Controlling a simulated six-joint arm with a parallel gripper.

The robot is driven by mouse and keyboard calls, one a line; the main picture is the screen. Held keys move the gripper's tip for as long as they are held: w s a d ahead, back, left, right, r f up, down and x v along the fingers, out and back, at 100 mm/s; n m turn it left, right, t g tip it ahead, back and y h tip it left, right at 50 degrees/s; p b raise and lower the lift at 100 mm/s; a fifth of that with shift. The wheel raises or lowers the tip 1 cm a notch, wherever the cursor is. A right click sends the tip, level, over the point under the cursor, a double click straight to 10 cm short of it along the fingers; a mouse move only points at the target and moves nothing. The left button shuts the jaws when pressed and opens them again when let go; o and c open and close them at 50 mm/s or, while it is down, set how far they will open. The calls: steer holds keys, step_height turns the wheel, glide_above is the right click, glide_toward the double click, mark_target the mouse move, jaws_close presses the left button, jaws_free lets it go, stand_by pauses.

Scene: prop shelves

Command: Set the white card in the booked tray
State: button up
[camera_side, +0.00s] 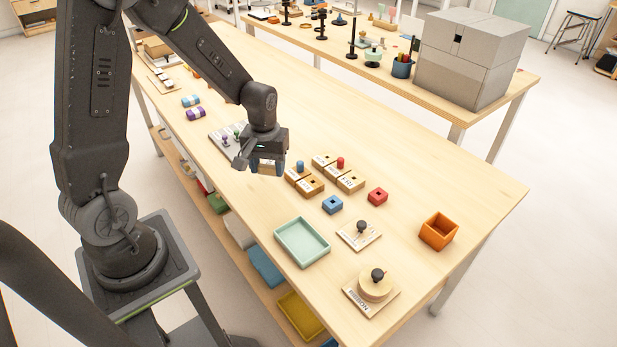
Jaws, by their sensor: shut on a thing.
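My gripper (267,165) hangs low over the middle of the table, left of a group of small wooden trays. Its jaws are shut on a small tan and pale thing, mostly hidden by the fingers; I cannot tell if it is the white card. The small wooden trays (315,187) have white labels too small to read, so I cannot tell which is the booked one. A blue peg (300,166) and a red peg (341,163) stand among them.
A blue block (332,205), red block (377,196), mint tray (302,259), black-knobbed plate (359,236), round wooden piece (376,289) and orange box (438,232) stand nearer and right. A board with pegs (222,133) lies behind my gripper. The table's far right is clear.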

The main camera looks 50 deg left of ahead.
steer(key=w+d+m, duration=0.1)
steer(key=d+m, duration=0.1)
steer(key=w+d+f+m, duration=0.1)
steer(key=w+d+m, duration=0.1)
steer(key=m, duration=0.1)
steer(key=w+d+f+m, duration=0.1)
steer(key=d+m, duration=0.1)
steer(key=m, duration=0.1)
steer(key=shift+w+d, duration=0.1)
steer(key=shift+w, duration=0.3)
steer(key=s+d+r+n, duration=0.1)
steer(key=s+r+n, duration=0.25)
steer(key=n, duration=0.55)
steer(key=s+d+r+n, duration=0.1)
steer(key=s+r+n, duration=0.1)
steer(key=s+n, duration=0.5)
steer(key=n, duration=0.2)
glide_above(312, 254)
step_height(312, 254, down, 7)
steer(key=shift+r, duration=0.15)
steer(key=shift+d, duration=0.1)
steer(key=shift+f, duration=2.05)
steer(key=shift+f, duration=0.25)
